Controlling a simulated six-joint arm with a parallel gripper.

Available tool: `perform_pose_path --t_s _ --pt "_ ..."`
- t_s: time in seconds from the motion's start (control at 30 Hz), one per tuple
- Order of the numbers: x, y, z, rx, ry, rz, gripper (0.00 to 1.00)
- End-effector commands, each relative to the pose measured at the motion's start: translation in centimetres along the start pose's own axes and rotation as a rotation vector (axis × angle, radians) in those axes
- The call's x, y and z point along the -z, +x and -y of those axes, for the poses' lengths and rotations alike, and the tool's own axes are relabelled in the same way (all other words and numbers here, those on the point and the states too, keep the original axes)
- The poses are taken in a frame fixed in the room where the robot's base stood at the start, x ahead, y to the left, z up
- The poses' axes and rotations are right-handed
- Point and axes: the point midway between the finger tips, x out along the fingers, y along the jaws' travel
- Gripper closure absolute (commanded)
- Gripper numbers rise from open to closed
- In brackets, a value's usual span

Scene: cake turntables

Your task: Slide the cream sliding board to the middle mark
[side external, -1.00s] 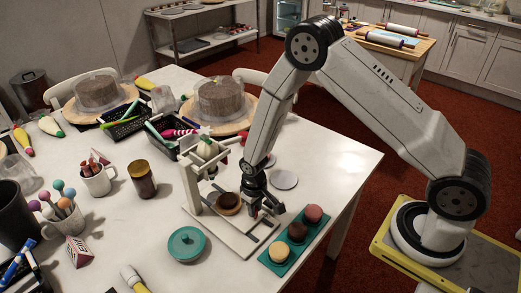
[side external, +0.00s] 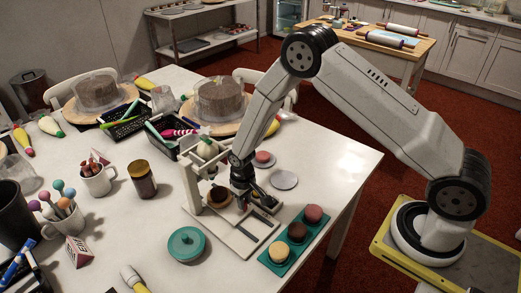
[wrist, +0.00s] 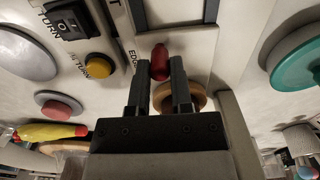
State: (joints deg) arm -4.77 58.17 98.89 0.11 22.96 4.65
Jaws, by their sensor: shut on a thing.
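My gripper (side external: 243,203) is low over the cream stand (side external: 188,188) on the table, beside a round brown piece (side external: 219,196). In the wrist view its two fingers (wrist: 158,75) are shut on a red knob (wrist: 160,60). Cream board surface (wrist: 197,52) shows around the knob, with dark slots beyond it. A round tan piece (wrist: 196,97) is partly hidden behind the fingers. The letters "EDGE" are partly readable left of the knob. I cannot make out a middle mark, and the fingers and wrist hide part of the board.
A teal tray (side external: 268,261) with several round cakes stands close to the stand's right side. A teal round lid (side external: 187,244) lies at its front left. A pale disc (side external: 284,180) lies behind right. A black switch (wrist: 72,18) and yellow button (wrist: 99,66) show in the wrist view.

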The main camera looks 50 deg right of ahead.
Motion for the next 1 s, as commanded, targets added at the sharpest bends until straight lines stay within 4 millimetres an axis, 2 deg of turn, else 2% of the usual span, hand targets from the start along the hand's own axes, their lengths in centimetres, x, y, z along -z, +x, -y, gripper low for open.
perform_pose_path --t_s 0.6,1.0 --pt "2.8 -0.1 0.1 0.001 0.0 -0.006 1.0" --pt "3.3 -0.2 0.1 0.001 0.0 -0.012 1.0"
